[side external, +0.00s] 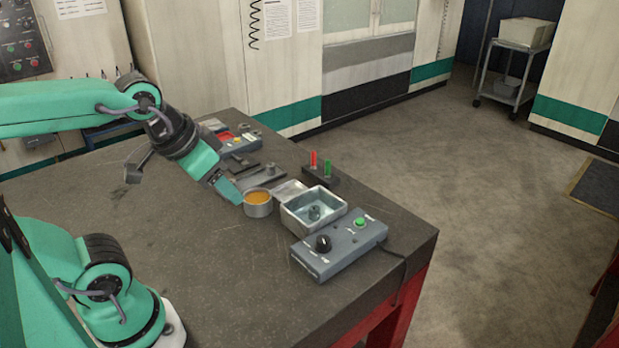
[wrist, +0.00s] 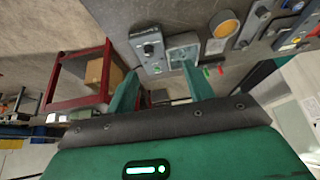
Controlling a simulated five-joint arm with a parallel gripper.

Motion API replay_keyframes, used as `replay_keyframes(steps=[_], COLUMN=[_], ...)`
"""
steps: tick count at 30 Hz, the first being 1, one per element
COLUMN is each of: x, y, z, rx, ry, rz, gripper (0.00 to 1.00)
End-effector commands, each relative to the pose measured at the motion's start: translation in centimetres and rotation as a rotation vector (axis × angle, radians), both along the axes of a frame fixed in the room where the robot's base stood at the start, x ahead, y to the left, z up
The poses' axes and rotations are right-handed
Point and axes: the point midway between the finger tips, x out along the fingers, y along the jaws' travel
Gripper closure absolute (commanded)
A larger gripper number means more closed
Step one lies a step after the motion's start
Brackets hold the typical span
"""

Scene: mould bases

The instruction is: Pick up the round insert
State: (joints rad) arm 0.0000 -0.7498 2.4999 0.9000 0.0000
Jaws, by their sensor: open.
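My gripper (side external: 228,190) is open and empty, pointing down to the right above the bench, close to the orange-filled tin in the side view. In the wrist view its two teal fingers (wrist: 160,72) stand wide apart. A small round grey piece (side external: 314,212), which looks like the round insert, sits inside an open metal box (side external: 335,214), to the right of my gripper. Another short round post (side external: 271,168) stands on a dark plate behind the tin; I cannot tell which is the named insert. The metal box also shows in the wrist view (wrist: 183,50).
The tin (side external: 258,209) stands left of the box. A grey control box (side external: 340,251) with a black knob and green button is in front. A holder with red and green pegs (side external: 320,172) stands behind.

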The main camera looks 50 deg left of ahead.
Motion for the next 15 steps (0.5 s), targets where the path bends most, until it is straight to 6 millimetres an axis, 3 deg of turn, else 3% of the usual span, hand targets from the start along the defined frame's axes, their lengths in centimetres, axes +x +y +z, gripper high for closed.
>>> replay_keyframes(steps=[8,15], x=[1.0,3.9], y=[0.1,0.5], z=[0.2,0.6], rx=[0.004,0.014], ry=[0.02,0.077], rz=[-0.003,-0.012], gripper=[0.48,0.48])
